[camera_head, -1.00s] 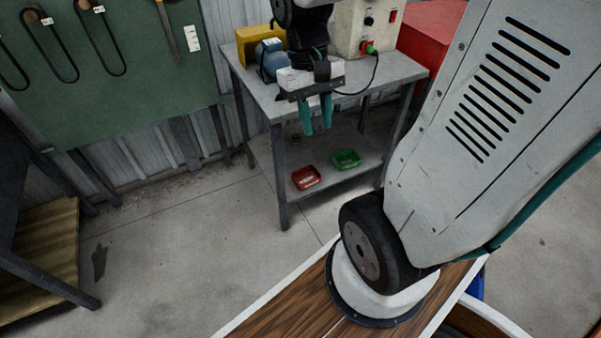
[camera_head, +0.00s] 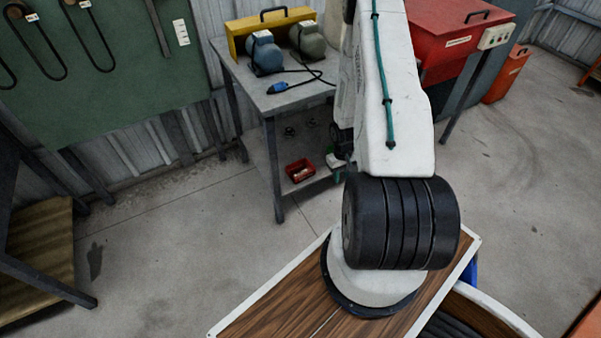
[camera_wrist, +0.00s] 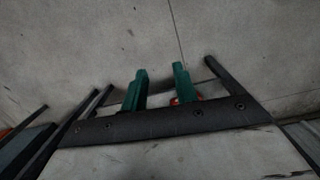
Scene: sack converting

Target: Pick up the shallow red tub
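The shallow red tub (camera_head: 299,171) sits on the lower shelf of the grey workbench, near its front left leg, with small pale contents in it. In the wrist view my gripper (camera_wrist: 160,70) shows two teal fingers spread apart, with bare floor beyond them. A small red-orange patch (camera_wrist: 174,101) shows by the right finger; I cannot tell whether it is the tub. In the head view my arm hides most of the gripper, which seems to be just right of the tub. The green tub is mostly or wholly hidden there.
The workbench top (camera_head: 290,100) overhangs the shelf and its legs stand beside it. A red cabinet (camera_head: 445,40) stands to the right.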

